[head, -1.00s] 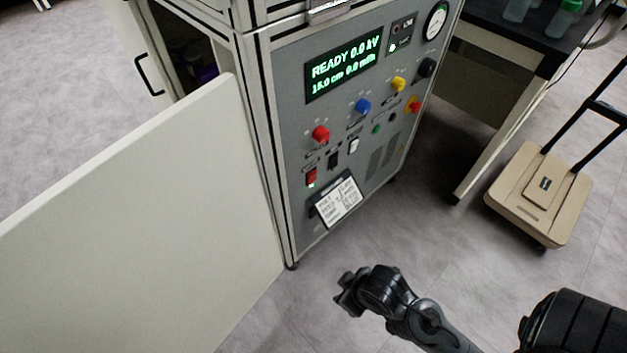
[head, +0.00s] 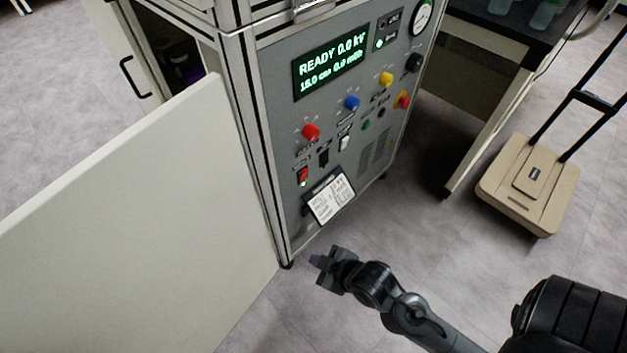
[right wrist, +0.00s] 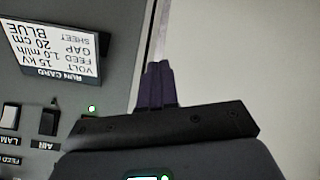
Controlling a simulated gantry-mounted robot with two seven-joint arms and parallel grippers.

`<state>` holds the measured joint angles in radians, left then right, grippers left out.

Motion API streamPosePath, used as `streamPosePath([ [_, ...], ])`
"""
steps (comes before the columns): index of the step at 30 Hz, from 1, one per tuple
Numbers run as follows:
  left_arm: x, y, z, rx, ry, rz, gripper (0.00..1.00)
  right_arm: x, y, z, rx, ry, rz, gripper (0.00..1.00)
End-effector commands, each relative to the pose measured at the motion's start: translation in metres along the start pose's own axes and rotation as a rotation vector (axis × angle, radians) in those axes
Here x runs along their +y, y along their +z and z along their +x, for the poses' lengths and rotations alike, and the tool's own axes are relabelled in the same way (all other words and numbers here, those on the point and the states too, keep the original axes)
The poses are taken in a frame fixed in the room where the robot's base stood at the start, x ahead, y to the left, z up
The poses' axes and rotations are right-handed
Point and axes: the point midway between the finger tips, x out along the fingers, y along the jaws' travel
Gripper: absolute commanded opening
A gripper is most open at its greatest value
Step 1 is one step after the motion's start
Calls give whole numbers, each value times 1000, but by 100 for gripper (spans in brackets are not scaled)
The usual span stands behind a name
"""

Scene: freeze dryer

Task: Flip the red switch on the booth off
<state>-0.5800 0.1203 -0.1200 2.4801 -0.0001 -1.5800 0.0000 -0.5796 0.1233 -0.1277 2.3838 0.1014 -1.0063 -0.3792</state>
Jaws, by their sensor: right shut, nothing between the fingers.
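The red switch (head: 302,176) is on the lower left of the booth's grey front panel (head: 290,130), with a green glow at its lower end. My right gripper (head: 316,261) is shut and empty, in front of and below the panel in the head view, apart from the switch. In the right wrist view its closed dark fingers (right wrist: 158,85) point toward the panel's edge and a pale surface. There a small green light (right wrist: 92,109) shows left of the fingers; the red switch itself seems hidden by the gripper body. My left gripper is not in view.
Beside the red switch are a black switch (head: 323,157) and a white switch (head: 344,143). A run card (head: 328,198) sticks out below them. A large pale board (head: 120,215) stands at left. A beige cart (head: 530,185) is at right.

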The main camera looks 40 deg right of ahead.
Motion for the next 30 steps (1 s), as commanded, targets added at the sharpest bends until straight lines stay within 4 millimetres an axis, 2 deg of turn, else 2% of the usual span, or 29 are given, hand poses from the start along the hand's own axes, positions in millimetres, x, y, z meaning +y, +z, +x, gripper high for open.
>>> streamPosePath([
  [1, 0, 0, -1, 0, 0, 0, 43, 5, -2, 8, 47, 33, -36, 0],
  [6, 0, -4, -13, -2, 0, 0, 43, 26, -15, 23, 210, 187, -185, 0],
  [13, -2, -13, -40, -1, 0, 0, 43, 57, -20, 20, 365, 442, -428, 0],
  [17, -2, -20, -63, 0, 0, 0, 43, 73, -18, 6, 427, 598, -592, 0],
  [24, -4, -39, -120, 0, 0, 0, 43, 96, -5, -41, 507, 838, -929, 0],
  [30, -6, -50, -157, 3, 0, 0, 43, 109, 11, -58, 488, 830, -1050, 0],
])
